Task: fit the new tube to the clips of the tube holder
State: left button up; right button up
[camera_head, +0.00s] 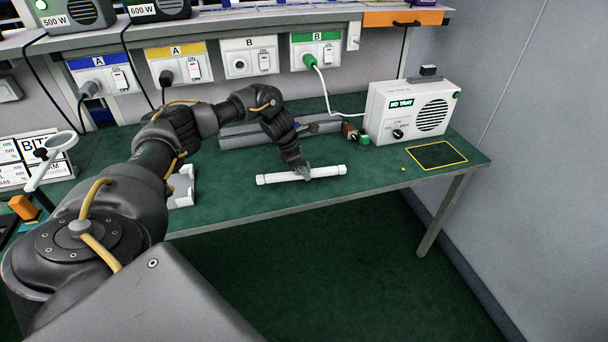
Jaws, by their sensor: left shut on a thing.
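A white tube (325,172) with a cap at each end lies level, left to right, near the front edge of the green bench. My left gripper (304,173) comes down on it from above and is shut on its middle. I cannot tell whether the tube touches the bench top. A long grey fixture (235,139), which looks like the tube holder, lies behind the tube. My left arm covers part of it, and its clips are too small to make out. My right gripper is not in view.
A white box with a speaker grille (412,112) stands at the back right, with small red and green blocks beside it. A yellow-outlined dark square (437,156) marks the right end. A white bracket (182,187) stands left of the tube. Sockets and cables line the back wall.

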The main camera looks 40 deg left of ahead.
pick_arm(q)
jog(key=s+d+r, duration=0.9)
jog(key=d+r, duration=0.1)
jog(key=r, duration=0.1)
jog(key=shift+d+r, duration=0.15)
jog(key=shift+d, duration=0.25)
